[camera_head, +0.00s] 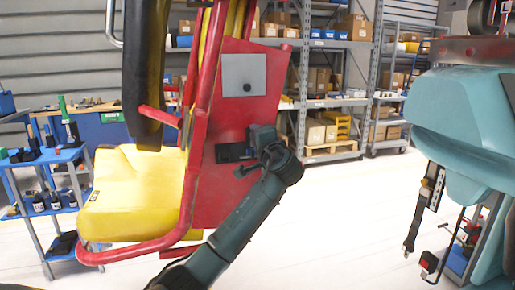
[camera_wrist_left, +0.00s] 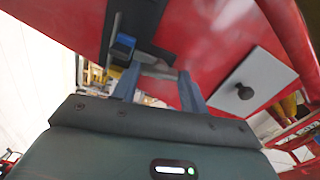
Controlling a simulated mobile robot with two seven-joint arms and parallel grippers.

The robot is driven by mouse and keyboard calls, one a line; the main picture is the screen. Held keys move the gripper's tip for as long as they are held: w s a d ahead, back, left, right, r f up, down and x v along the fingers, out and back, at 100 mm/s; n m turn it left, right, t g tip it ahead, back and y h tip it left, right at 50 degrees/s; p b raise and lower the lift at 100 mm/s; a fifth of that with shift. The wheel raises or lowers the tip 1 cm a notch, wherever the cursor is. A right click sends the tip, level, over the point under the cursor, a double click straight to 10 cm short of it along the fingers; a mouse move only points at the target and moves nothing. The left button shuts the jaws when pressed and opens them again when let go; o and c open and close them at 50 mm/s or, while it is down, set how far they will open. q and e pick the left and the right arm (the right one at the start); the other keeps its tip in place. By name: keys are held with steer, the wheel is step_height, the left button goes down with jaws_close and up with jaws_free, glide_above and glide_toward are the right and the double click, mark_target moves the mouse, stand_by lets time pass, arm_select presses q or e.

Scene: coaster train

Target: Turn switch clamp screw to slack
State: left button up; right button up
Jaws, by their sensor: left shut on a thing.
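The red side panel (camera_head: 222,190) of a yellow-seated coaster car faces me, with a dark switch plate (camera_head: 230,153) on it. My left gripper (camera_wrist_left: 158,73) is at this plate and shut on a small grey bar (camera_wrist_left: 152,66), which I take to be the clamp screw's handle. A blue block (camera_wrist_left: 122,46) sits on the dark plate beside the bar. In the head view my wrist and hand hide most of the switch and the fingertips. My right gripper is not in view.
A grey cover plate (camera_head: 235,72) with a black knob (camera_wrist_left: 244,91) is on the panel above the switch. Red frame tubes (camera_head: 200,90) run along the panel's left edge. The floor between is clear.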

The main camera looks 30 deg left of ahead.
arm_select(q)
steer(key=n+b, duration=0.7)
steer(key=n, duration=0.5)
steer(key=shift+f+n+b, duration=0.15)
steer(key=shift+n+b, duration=0.15)
steer(key=shift+b, duration=0.1)
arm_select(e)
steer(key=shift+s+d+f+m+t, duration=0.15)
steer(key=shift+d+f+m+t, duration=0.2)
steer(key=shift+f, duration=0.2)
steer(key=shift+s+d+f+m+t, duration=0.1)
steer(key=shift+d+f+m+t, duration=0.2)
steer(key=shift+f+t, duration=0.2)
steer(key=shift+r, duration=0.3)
arm_select(q)
steer(key=o, duration=1)
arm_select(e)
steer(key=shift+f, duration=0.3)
arm_select(q)
steer(key=shift+d, duration=0.1)
